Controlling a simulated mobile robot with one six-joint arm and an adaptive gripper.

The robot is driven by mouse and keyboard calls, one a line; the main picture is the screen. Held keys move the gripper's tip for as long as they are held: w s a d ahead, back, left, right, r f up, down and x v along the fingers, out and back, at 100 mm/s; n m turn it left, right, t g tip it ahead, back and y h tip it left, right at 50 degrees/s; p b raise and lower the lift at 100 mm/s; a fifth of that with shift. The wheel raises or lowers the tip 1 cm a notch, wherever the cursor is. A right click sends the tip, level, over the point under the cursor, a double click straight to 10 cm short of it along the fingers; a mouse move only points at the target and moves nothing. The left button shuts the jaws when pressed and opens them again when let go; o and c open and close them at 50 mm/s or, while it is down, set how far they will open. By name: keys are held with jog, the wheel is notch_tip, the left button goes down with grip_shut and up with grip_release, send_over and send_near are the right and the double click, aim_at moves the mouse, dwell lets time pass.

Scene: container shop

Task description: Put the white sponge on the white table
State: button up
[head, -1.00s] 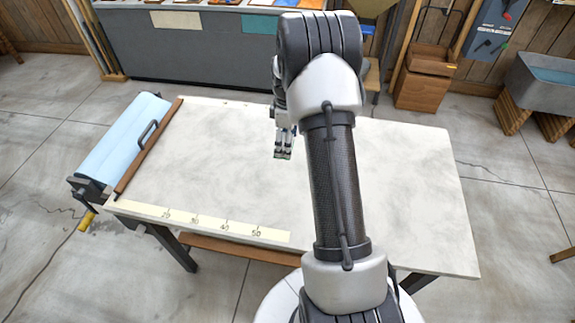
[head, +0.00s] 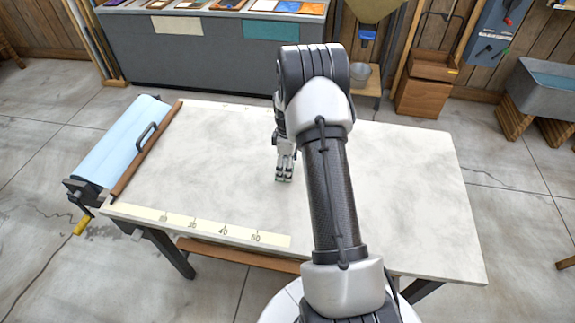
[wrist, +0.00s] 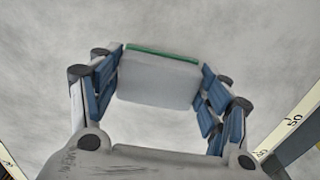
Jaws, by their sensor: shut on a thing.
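The white sponge (wrist: 158,80) has a green layer along its far edge and sits between the finger pads in the wrist view. My gripper (wrist: 160,85) is shut on it, with blue pads at both sides. In the head view my gripper (head: 284,178) points down over the middle of the white table (head: 400,180); the sponge is hard to make out there. The table top fills the background of the wrist view. I cannot tell whether the sponge touches the table.
A ruler strip (head: 200,226) runs along the table's near left edge. A wooden bar (head: 148,148) and a blue roll (head: 122,138) with a yellow handle are at the left. The table top around my gripper is bare. A grey counter (head: 190,55) stands behind.

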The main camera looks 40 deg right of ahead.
jog(key=o, duration=1)
jog(key=s+a+r+m+t+p, duration=0.15)
jog(key=a+r, duration=0.25)
jog(key=r, duration=0.8)
jog(key=a+r+p, duration=0.2)
jog(key=a+r, duration=0.2)
jog(key=r, duration=0.8)
jog(key=s+a+r+m, duration=0.3)
jog(key=s+a+r, duration=0.4)
jog(key=a+r, duration=0.2)
jog(key=s+a+r+m+t, duration=0.1)
jog(key=s+a+m, duration=0.1)
jog(key=s+a, duration=0.3)
jog(key=s+a+r+m+t, duration=0.1)
jog(key=s+a, duration=0.4)
jog(key=s, duration=0.8)
jog(key=shift+a+r+m+t, duration=0.15)
jog(key=shift+r+m+t, duration=0.15)
jog(key=shift+t, duration=0.25)
